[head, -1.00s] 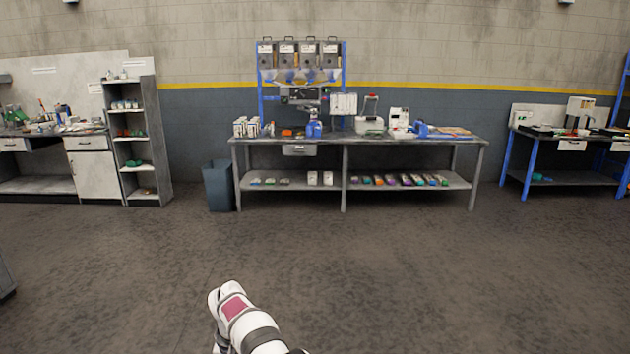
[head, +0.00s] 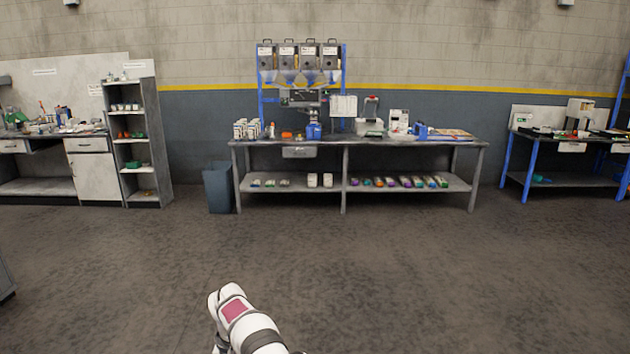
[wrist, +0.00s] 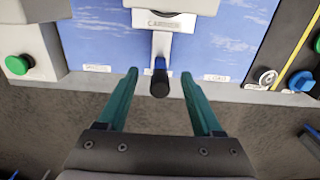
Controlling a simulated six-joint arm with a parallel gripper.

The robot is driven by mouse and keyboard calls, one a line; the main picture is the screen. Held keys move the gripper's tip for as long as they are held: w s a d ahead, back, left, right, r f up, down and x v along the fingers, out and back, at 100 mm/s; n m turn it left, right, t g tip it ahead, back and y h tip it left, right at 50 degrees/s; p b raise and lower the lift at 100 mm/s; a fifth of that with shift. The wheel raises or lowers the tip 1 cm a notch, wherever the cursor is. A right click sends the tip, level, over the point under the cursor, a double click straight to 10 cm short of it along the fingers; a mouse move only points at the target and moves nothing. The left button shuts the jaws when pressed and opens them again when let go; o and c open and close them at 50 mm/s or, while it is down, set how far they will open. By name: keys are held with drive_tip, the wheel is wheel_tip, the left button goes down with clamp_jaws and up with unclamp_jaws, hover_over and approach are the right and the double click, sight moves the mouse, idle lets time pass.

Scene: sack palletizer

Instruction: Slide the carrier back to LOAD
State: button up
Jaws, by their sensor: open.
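In the wrist view my gripper (wrist: 159,75) is open, with its two teal fingers pointing away from the camera. A dark knob-ended handle (wrist: 160,86) lies in the gap between the fingertips, with space visible on both sides. The handle joins a pale bracket under a light grey block, which looks like the carrier (wrist: 181,20), against a blue panel (wrist: 105,45). Small white labels sit left and right below the block; their words are too small to read, so I cannot tell which is LOAD. The gripper is not in the head view.
In the wrist view a green button (wrist: 17,65) is at left. A dark panel at right has a white knob (wrist: 265,77) and a blue knob (wrist: 301,81). In the head view a workbench (head: 410,143) stands across open floor, with a bin (head: 218,190) beside it.

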drive_tip(key=shift+r, duration=0.1)
drive_tip(key=shift+r, duration=3.9)
drive_tip(key=shift+d+r, duration=0.1)
